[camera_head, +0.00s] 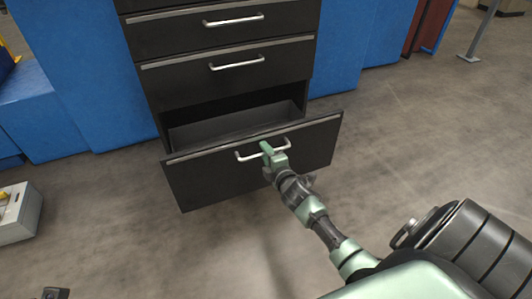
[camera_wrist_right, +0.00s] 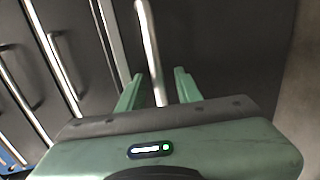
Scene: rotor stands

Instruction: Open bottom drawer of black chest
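The black chest (camera_head: 220,82) stands against blue blocks in the head view. Its bottom drawer (camera_head: 250,165) is pulled well out, and its grey interior (camera_head: 235,124) shows. My right gripper (camera_head: 270,150) is at the silver handle (camera_head: 246,157) on that drawer's front. In the right wrist view, the handle bar (camera_wrist_right: 149,45) runs between the two green fingers of the right gripper (camera_wrist_right: 158,77). The fingers are apart, with gaps beside the bar. My left gripper does not show clearly in any view.
The upper drawers, with handles (camera_head: 237,64) like the bottom one's, are shut. A light grey box (camera_head: 18,215) stands on the floor at the left. A small dark thing at the lower left edge is cut off. The grey floor (camera_head: 420,130) right of the drawer is clear.

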